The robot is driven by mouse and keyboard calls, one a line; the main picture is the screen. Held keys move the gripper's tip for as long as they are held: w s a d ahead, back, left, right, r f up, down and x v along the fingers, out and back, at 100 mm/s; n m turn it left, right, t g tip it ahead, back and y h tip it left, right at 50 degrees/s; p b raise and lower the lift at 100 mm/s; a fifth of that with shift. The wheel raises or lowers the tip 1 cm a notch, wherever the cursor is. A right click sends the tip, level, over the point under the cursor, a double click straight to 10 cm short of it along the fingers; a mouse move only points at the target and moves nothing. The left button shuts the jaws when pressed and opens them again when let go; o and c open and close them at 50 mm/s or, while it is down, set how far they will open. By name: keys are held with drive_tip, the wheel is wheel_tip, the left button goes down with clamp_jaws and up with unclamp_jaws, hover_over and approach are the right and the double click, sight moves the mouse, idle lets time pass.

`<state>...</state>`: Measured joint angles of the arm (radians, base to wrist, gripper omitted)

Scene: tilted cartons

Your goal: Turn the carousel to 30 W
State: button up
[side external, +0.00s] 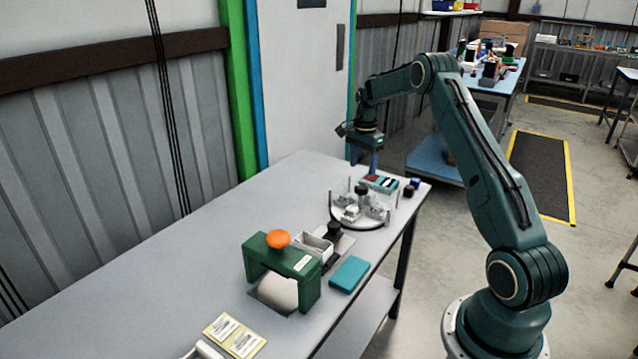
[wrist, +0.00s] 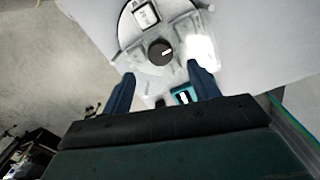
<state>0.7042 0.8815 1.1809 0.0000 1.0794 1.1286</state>
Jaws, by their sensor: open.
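The carousel (side external: 348,222) is a round light-grey turntable near the far end of the table, with pale upright parts and small blocks around its rim. A dark central knob (side external: 361,190) stands on it. In the wrist view the carousel (wrist: 130,28) fills the top middle, and its black knob (wrist: 160,52) has a short white mark on top. A white labelled block sits on the rim there. My gripper (side external: 365,163) is above the far side of the carousel, open and empty. In the wrist view its blue fingers (wrist: 159,72) are spread, apart from the knob. No 30 W marking is readable.
A green frame (side external: 310,288) with an orange knob (side external: 278,239) stands nearer on the table. A white open box (side external: 313,249), a teal block (side external: 349,274) and yellow label cards (side external: 234,336) are around it. The left table area is clear.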

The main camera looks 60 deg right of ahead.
sight(361, 186)
drive_tip(key=shift+f, duration=3.6)
clamp_jaws()
